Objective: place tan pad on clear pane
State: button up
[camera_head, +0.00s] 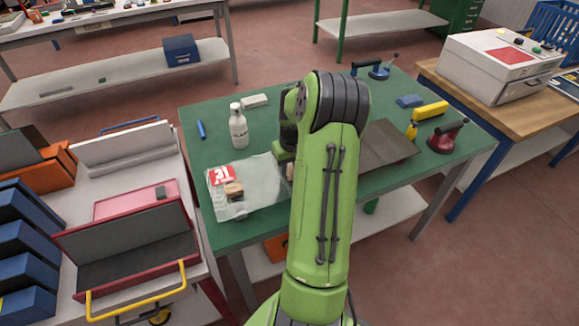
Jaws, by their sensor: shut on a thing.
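The clear pane (262,188) lies on the left front of the green table, a see-through whitish sheet. A red and white label (220,176) and a small tan-brown block (233,190) are on its left part. My gripper (289,164) is mostly hidden behind my own green arm, low near the pane's right edge. A small tan piece, seemingly the tan pad (290,172), shows at its tip, and the gripper is shut on it. Whether this piece touches the pane cannot be told.
A white bottle (238,128) stands behind the pane, with a pale block (255,101) and a blue marker (201,129) nearby. A cart with trays adjoins on the left.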

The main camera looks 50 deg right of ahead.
jog(key=shift+f, duration=0.2)
jog(key=o, duration=1)
jog(key=shift+r, duration=0.1)
